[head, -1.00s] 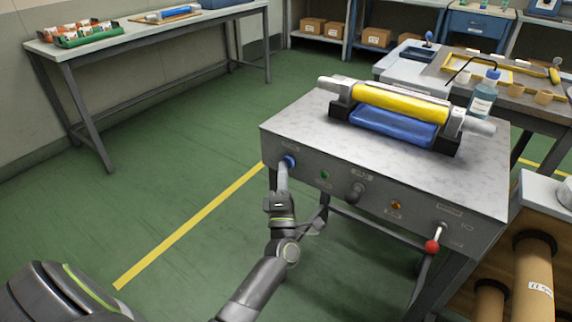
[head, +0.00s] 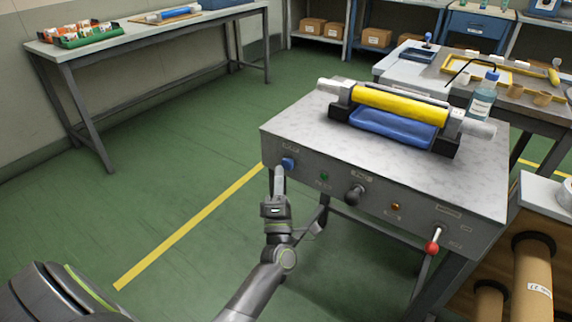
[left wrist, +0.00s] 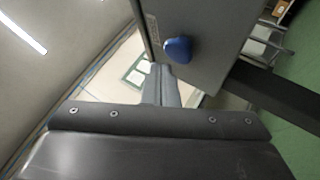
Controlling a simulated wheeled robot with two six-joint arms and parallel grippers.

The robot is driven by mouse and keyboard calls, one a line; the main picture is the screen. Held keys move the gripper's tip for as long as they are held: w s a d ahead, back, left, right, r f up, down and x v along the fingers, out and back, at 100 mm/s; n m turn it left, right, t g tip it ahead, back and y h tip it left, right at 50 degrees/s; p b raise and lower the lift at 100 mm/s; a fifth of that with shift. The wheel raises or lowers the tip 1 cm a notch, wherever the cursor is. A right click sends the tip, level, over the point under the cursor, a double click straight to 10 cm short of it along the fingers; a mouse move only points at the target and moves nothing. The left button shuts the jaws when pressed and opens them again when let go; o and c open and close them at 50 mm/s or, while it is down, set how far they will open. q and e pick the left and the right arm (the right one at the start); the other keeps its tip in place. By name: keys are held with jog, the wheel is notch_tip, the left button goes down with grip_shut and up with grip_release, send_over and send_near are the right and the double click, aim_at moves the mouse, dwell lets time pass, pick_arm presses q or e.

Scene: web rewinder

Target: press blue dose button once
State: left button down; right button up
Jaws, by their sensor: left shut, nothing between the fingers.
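The blue dose button (head: 288,163) sticks out at the left end of the rewinder's grey front panel (head: 330,187). It also shows in the left wrist view (left wrist: 178,49), just beyond and to the right of the fingertips. My left gripper (head: 279,170) is shut and empty, its tips a little below and left of the button in the head view. In the left wrist view, the shut fingers (left wrist: 158,75) appear apart from the button. My right gripper is not in view.
The panel also carries a green button (head: 324,177), a black knob (head: 354,194), an amber light (head: 396,207) and a red-knobbed lever (head: 432,247). A yellow roller (head: 400,104) and blue tray lie on top. The floor left of the machine is clear.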

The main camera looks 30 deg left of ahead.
pick_arm(q)
jog(key=shift+s, duration=0.15)
jog(key=s, duration=0.2)
jog(key=s+p, duration=0.1)
jog(key=s, duration=0.1)
jog(key=shift+s+a, duration=0.2)
jog(key=shift+s, duration=0.2)
dwell(0.8)
